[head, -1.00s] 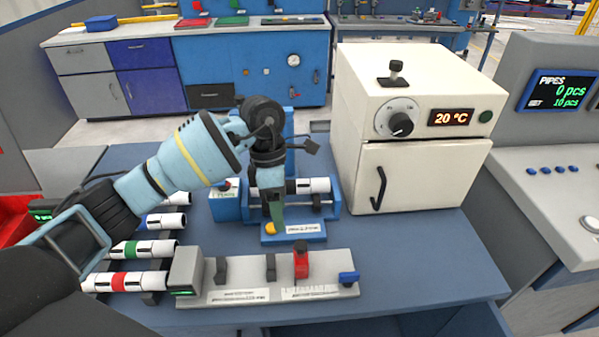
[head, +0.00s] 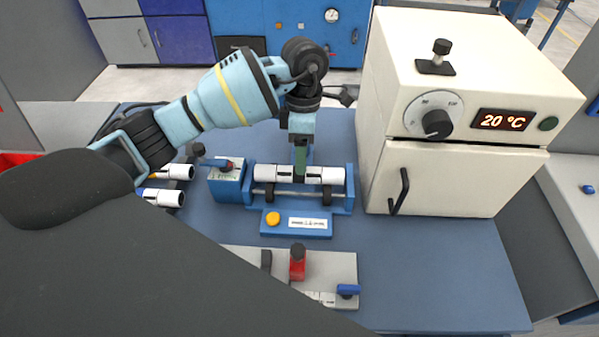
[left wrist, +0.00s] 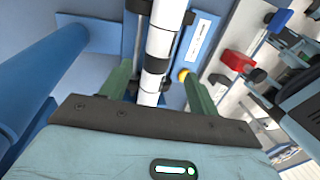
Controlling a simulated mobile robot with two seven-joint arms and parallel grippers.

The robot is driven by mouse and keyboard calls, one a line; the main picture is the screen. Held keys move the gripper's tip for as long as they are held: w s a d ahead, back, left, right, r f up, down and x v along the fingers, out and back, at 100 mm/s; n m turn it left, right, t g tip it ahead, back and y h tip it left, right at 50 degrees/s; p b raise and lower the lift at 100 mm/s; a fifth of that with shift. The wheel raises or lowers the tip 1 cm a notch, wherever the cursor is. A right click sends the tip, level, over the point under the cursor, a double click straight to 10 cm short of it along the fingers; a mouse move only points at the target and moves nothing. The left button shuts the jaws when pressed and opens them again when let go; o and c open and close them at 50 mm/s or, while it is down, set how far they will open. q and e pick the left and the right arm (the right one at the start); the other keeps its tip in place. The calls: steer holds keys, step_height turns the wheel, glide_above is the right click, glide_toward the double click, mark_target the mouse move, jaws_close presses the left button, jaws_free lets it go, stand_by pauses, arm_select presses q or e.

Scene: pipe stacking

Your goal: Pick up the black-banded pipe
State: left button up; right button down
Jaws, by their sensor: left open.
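The black-banded pipe (head: 332,175) is white with dark bands and lies level in a blue fixture (head: 340,203) at the middle of the table. It also shows in the left wrist view (left wrist: 158,42), running up the picture. My left gripper (head: 300,168) is at the pipe's middle, pointing down, and hides part of it in the head view. In the left wrist view the green fingers of my left gripper (left wrist: 160,88) stand apart, one on each side of the pipe. Whether they touch it is not clear. My right gripper does not show.
A cream oven (head: 445,180) stands close to the right of the fixture. A panel with a yellow button (head: 273,218) is in front. A grey rack with a red clamp (head: 297,265) is nearer. Other white pipes (head: 165,196) lie at left.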

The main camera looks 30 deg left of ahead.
arm_select(q)
steer(key=shift+f, duration=0.2)
steer(key=shift+d+f, duration=0.1)
steer(key=shift+f, duration=0.3)
steer(key=f, duration=0.4)
steer(key=shift+s+d+p, duration=0.15)
steer(key=shift+s+p, duration=0.05)
steer(key=shift+p, duration=0.1)
steer(key=shift+f, duration=0.1)
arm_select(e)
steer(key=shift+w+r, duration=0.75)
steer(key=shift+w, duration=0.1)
arm_select(q)
steer(key=shift+c, duration=0.9)
steer(key=c, duration=0.9)
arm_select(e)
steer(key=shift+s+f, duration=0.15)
